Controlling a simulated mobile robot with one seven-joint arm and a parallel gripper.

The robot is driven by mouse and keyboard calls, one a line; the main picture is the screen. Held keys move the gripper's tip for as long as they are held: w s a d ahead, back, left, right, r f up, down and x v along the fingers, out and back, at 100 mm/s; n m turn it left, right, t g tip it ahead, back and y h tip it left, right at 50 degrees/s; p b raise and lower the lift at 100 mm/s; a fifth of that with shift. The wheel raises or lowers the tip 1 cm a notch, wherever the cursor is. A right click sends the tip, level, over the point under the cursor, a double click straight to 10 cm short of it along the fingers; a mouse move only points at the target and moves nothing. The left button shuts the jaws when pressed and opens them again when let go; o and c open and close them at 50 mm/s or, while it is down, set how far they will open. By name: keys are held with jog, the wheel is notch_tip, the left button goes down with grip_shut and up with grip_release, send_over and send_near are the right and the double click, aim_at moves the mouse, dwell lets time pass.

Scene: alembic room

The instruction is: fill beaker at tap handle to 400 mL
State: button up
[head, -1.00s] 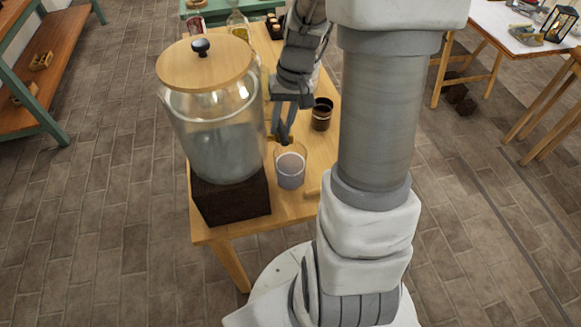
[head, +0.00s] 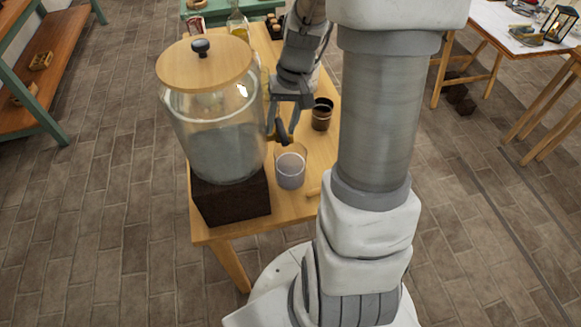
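A large glass dispenser (head: 215,135) with a wooden lid (head: 204,64) stands on a dark block (head: 230,202) on the wooden table. It holds clear liquid. A clear beaker (head: 290,168) with liquid in it stands upright on the table, right of the dispenser. Its markings are too small to read. My gripper (head: 281,130) is just above and behind the beaker, beside the dispenser's right side, where the tap handle is. The fingers and the handle overlap there, so I cannot tell whether they grip it. The tap's spout is not clearly visible.
A dark cup (head: 322,115) stands behind the beaker on the table (head: 300,207). A bottle (head: 238,25) and several small dark jars stand at the table's far end. A white-topped table (head: 510,35) is at the right, and a shelf (head: 45,75) at the left.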

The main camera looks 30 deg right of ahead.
jog(key=shift+c, duration=0.2)
jog(key=o, duration=0.5)
jog(key=shift+w+a+r, duration=0.1)
jog(key=c, duration=0.3)
jog(key=shift+o, duration=0.3)
jog(key=shift+r+p, duration=2.65)
jog(key=shift+r, duration=0.9)
jog(key=shift+o, duration=0.2)
